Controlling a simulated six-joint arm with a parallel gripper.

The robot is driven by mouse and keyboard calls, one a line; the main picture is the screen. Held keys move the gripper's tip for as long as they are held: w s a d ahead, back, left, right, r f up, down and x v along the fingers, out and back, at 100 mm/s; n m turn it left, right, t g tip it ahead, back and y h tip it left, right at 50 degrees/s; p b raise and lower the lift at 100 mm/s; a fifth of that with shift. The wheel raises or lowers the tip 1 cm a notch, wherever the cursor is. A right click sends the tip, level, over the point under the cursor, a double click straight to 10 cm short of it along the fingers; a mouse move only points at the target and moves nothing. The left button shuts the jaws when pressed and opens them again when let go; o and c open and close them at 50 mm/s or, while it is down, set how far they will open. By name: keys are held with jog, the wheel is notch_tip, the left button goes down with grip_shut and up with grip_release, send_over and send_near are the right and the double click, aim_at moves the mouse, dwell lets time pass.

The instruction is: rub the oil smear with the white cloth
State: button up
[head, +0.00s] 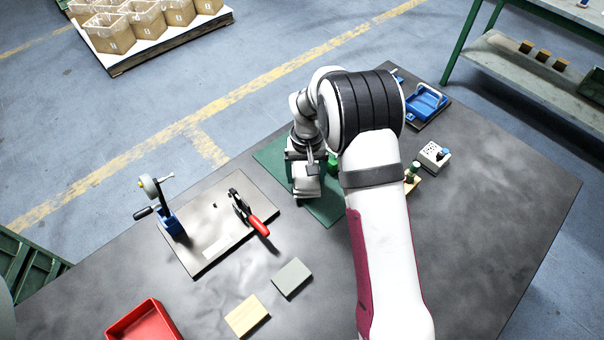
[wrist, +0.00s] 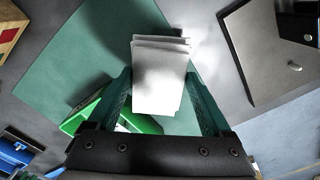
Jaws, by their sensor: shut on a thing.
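My gripper (wrist: 160,98) is shut on the white cloth (wrist: 160,70), a folded, layered pad between its two green-grey fingers in the wrist view. In the head view my gripper (head: 306,170) is over the green mat (head: 328,208), with the pale cloth (head: 307,190) at its lower end. The mat also fills the upper left of the wrist view (wrist: 75,70). I cannot tell whether the cloth touches the mat. I cannot make out the oil smear; the cloth, gripper and arm hide part of the mat.
A plate with a red-handled clamp (head: 258,226) and a blue-based tool (head: 170,220) stands left of the mat. A grey block (head: 291,278), a yellow block (head: 246,316) and a red tray (head: 145,322) lie nearer.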

jog(key=shift+r, duration=3.05)
jog(key=shift+r, duration=0.1)
